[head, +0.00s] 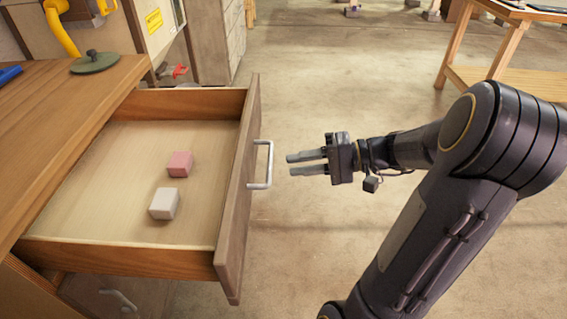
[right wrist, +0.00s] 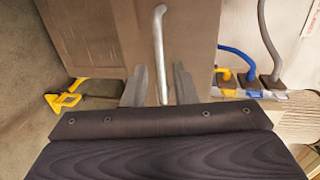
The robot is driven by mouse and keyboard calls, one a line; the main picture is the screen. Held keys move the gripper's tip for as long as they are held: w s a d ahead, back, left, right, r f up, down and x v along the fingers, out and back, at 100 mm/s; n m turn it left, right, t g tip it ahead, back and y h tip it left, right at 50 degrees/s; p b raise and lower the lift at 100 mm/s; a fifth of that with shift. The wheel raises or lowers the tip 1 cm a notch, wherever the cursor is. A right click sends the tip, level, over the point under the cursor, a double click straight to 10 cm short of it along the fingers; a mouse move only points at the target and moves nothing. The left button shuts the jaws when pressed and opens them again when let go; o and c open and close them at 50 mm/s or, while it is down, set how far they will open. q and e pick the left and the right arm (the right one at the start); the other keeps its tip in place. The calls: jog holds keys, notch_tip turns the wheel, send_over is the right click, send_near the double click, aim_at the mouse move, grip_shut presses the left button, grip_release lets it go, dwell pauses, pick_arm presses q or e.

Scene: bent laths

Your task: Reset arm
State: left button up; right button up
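My right gripper (head: 292,164) is open and empty, with a gap between its two grey fingers. Its fingertips point left at the metal handle (head: 268,165) of an open wooden drawer (head: 237,200), a short way apart from it. In the right wrist view, the fingers (right wrist: 159,85) stand either side of the handle (right wrist: 160,50), which lines up with the gap between them. The drawer holds a pink block (head: 180,164) and a white block (head: 164,203). My left gripper is not in view.
A wooden worktop (head: 60,110) with a dark green round lid-like object (head: 94,63) is at the left. A wooden table (head: 510,75) stands at the back right. The concrete floor (head: 340,70) between them is mostly clear.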

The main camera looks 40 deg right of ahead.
jog(key=shift+s+d+r, duration=0.1)
jog(key=shift+s+d, duration=0.15)
jog(key=shift+d, duration=0.05)
jog(key=shift+a, duration=0.1)
